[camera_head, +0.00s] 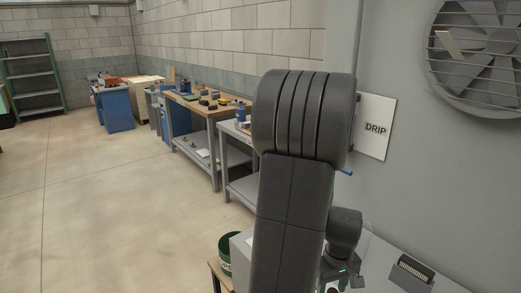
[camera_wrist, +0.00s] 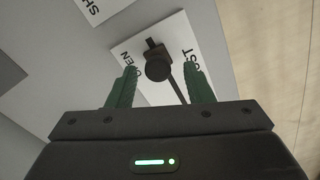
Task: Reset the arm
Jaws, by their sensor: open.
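In the wrist view my gripper (camera_wrist: 160,88) is open, its two green fingers apart with nothing held between them. Beyond the fingers is a dark round knob or valve part (camera_wrist: 159,66) with a thin stem, in front of a white sign (camera_wrist: 134,47). The letters "EN" and "ST" show on that sign, the rest hidden. I cannot tell how far the fingers are from the knob. In the head view my dark arm (camera_head: 293,200) rises through the middle and bends down at the right; my gripper's fingers are not clearly visible there.
A grey wall panel with a "DRIP" sign (camera_head: 376,127) and a fan (camera_head: 482,50) is on the right. A dark slotted block (camera_head: 412,272) lies on a grey surface at lower right. A green bucket (camera_head: 225,254) stands left of my arm. Workbenches (camera_head: 205,105) line the wall; the left floor is clear.

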